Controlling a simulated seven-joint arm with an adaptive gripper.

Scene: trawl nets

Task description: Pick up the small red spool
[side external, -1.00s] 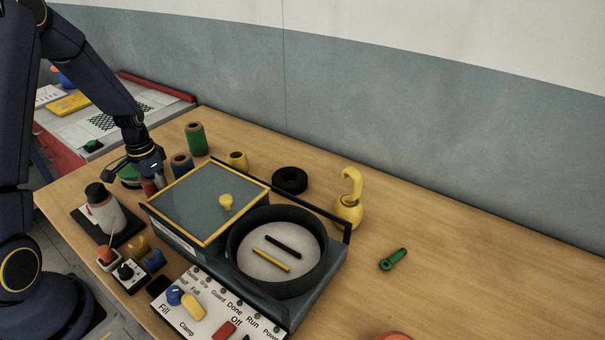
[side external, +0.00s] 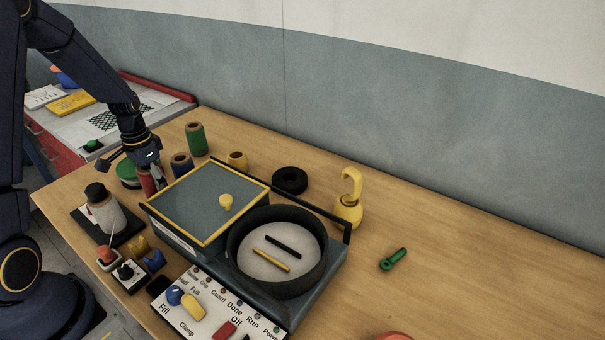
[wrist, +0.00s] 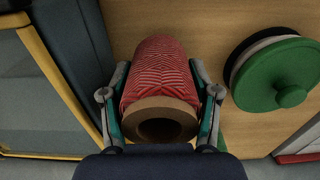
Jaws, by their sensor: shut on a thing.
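The small red spool (wrist: 158,72) has red-and-white striped winding and a brown hollow end; in the wrist view it sits between the two fingers of my gripper (wrist: 160,105). A finger presses on each side, so my gripper is shut on it. In the side view, my gripper (side external: 151,174) is at the left end of the grey box, and the red spool (side external: 147,183) shows beneath it, partly hidden. I cannot tell for certain whether the spool touches the table.
A green-lidded round container (wrist: 280,75) stands close to the right in the wrist view. The grey box (side external: 208,200) with yellow trim is close on the other side. Blue (side external: 181,165) and green (side external: 196,139) spools stand behind. The right of the table is mostly clear.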

